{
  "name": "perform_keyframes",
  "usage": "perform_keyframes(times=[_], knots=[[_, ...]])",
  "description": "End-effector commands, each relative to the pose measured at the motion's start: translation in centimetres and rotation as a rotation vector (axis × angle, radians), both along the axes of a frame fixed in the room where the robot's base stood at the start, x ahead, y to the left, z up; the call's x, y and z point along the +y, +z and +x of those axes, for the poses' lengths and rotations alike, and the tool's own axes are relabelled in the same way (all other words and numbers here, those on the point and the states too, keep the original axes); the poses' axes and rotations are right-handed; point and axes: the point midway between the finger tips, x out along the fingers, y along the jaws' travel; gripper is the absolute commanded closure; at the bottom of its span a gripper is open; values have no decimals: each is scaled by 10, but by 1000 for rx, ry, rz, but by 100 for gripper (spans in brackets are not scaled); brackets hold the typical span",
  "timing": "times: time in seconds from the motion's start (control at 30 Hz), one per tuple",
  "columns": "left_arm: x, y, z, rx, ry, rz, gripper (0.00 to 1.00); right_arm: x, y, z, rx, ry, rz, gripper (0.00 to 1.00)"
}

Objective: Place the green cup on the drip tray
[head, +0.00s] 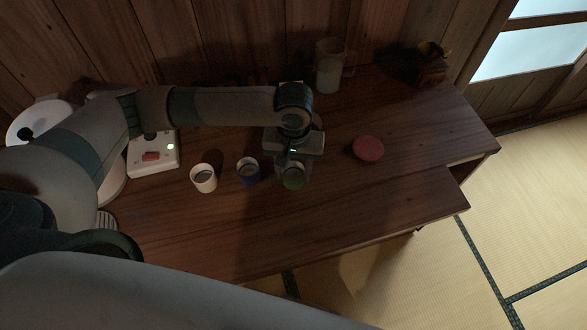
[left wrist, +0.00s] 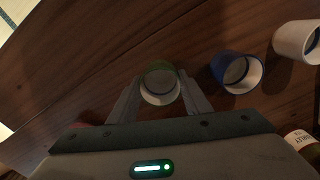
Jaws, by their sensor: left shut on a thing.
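The green cup (head: 292,182) is near the middle of the wooden table, below my left gripper (head: 292,170). In the left wrist view the green cup (left wrist: 160,82) sits between the two fingers of my left gripper (left wrist: 160,98), which are shut on it. Its pale inside shows. I cannot tell whether it touches the table. A small ribbed piece (head: 107,219) at the left, partly hidden by my arm, may be the drip tray. My right gripper is not in view.
A blue cup (head: 248,171) stands just left of the green cup, then a white cup (head: 204,178). A white box with a red patch (head: 152,157) is farther left. A red round thing (head: 368,148) and a glass jar (head: 329,66) are elsewhere. The table's front is clear.

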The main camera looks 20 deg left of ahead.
Motion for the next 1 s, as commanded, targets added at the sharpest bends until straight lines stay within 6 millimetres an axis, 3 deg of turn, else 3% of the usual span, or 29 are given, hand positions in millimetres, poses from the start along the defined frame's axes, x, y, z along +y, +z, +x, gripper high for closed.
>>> perform_keyframes(times=[0.17, 0.2, 0.27, 0.67, 0.87, 1.0], knots=[[0, -2, 0, 1, 0, 0, 80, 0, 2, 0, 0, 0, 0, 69], [0, -2, 0, 0, 0, 0, 46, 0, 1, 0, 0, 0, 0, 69], [0, -2, 0, 0, 0, 0, 37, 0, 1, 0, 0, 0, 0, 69], [0, 0, 0, -1, 0, 0, 37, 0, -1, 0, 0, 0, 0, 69], [-1, 17, 1, -2, -1, -2, 37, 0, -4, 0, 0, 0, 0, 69], [-1, 38, 1, -4, -1, -3, 37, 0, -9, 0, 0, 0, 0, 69]])
